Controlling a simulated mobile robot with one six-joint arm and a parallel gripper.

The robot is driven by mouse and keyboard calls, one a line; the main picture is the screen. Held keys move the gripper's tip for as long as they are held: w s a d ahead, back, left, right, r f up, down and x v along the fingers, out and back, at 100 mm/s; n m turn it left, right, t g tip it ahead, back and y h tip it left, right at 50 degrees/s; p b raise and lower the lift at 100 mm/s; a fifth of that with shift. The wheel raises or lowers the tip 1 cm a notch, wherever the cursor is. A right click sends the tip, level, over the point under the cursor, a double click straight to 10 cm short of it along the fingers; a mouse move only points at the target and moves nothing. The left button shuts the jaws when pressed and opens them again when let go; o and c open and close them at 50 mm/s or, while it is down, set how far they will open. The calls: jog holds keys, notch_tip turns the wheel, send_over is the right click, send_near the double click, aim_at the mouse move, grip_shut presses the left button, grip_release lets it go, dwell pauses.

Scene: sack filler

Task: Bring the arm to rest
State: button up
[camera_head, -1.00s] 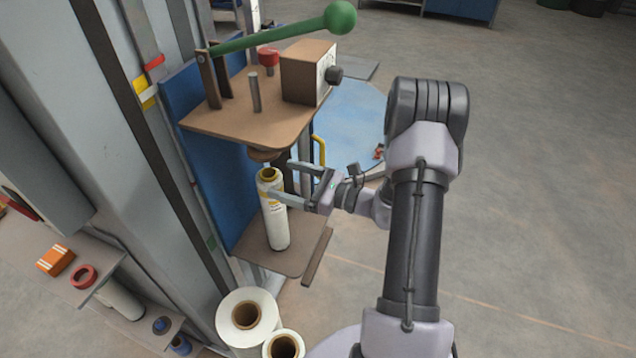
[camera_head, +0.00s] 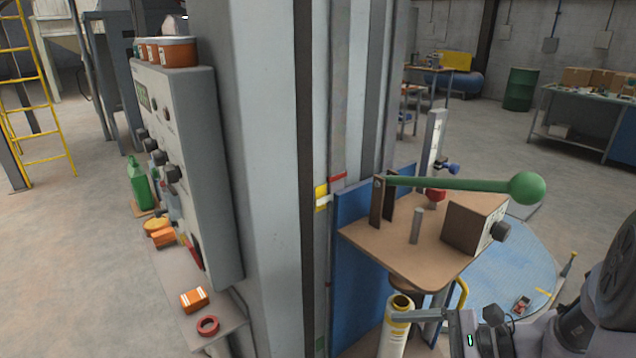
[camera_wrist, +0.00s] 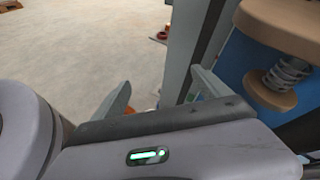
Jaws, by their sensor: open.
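My gripper (camera_head: 412,315) is at the lower right of the head view, under the brown upper plate of the filler (camera_head: 400,256). One finger reaches left to the top of an upright white roll (camera_head: 394,336) with a yellow band; I cannot tell whether they touch. In the wrist view my gripper (camera_wrist: 160,98) shows two fingers set well apart, with nothing seen held between them. A spring and round brown pad (camera_wrist: 272,98) hang at the right there. Most of my arm is cut off by the head view's right edge.
A green-knobbed lever (camera_head: 527,188) lies over the upper plate. A grey column (camera_head: 272,180) and control box (camera_head: 195,165) stand left of it. A small shelf (camera_head: 232,312) holds an orange box (camera_head: 194,299) and red ring (camera_head: 208,325).

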jog(key=s+a+r+n+h, duration=0.9)
jog(key=s+n, duration=0.3)
jog(key=n, duration=0.2)
jog(key=shift+s+a+r+n+h, duration=0.2)
jog(key=shift+s+r+n+h, duration=0.2)
jog(key=shift+r+h, duration=0.2)
